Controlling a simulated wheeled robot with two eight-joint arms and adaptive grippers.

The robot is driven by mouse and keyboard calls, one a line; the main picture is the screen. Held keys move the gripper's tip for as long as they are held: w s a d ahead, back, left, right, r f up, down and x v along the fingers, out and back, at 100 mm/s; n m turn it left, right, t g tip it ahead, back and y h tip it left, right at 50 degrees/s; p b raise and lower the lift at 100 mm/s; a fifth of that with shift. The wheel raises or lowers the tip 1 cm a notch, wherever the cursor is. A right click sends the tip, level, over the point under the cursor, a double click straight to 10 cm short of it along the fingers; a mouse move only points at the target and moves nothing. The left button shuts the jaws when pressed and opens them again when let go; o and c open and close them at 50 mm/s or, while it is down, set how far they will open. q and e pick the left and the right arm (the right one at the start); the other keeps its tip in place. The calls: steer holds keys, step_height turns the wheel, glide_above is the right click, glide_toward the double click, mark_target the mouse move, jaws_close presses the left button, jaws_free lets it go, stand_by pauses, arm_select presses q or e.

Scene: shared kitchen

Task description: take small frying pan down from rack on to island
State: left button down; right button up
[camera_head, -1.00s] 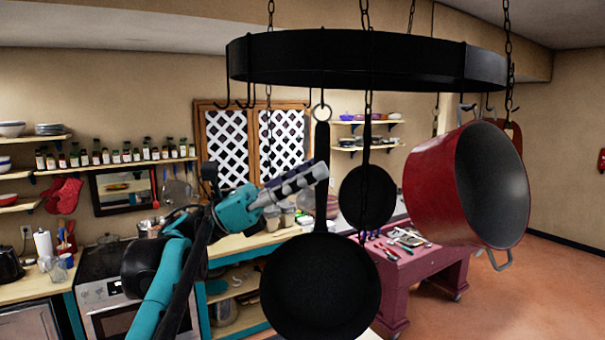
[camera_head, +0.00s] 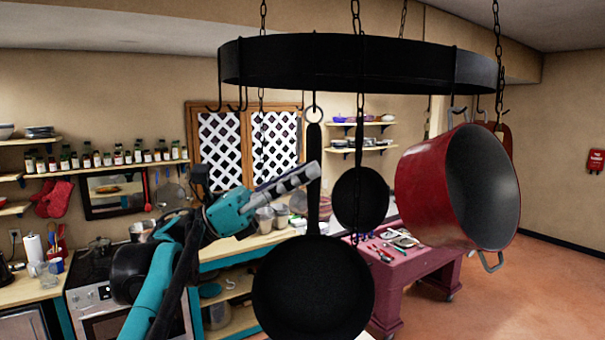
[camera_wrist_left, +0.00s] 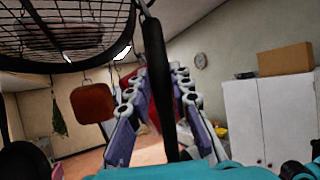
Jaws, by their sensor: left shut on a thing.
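A black frying pan (camera_head: 313,288) hangs upright from the dark oval rack (camera_head: 350,65), with the ring of its handle on a hook. My left gripper (camera_head: 307,173) reaches in from the left and is shut on the pan's handle, at its middle. The left wrist view shows the dark handle (camera_wrist_left: 158,75) running between the two fingers. A second black pan (camera_head: 361,198) hangs behind and appears smaller. I cannot tell from size alone which pan is smaller. My right gripper is not in view. The island is not clearly seen.
A large red pot (camera_head: 425,190) hangs tilted at the right of the rack. Chains (camera_head: 357,20) hold the rack up. A pink table (camera_head: 415,275) with tools stands behind. A stove (camera_head: 110,300) and shelves line the back wall.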

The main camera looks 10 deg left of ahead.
arm_select(q)
steer(key=shift+s+r, duration=0.25)
steer(key=shift+r, duration=0.05)
steer(key=shift+s+d+r+p, duration=0.15)
steer(key=shift+s+r+p, duration=0.25)
steer(key=shift+s, duration=0.15)
steer(key=shift+f, duration=0.1)
stand_by(0.3)
steer(key=shift+s+d, duration=0.2)
steer(key=shift+s, duration=0.7)
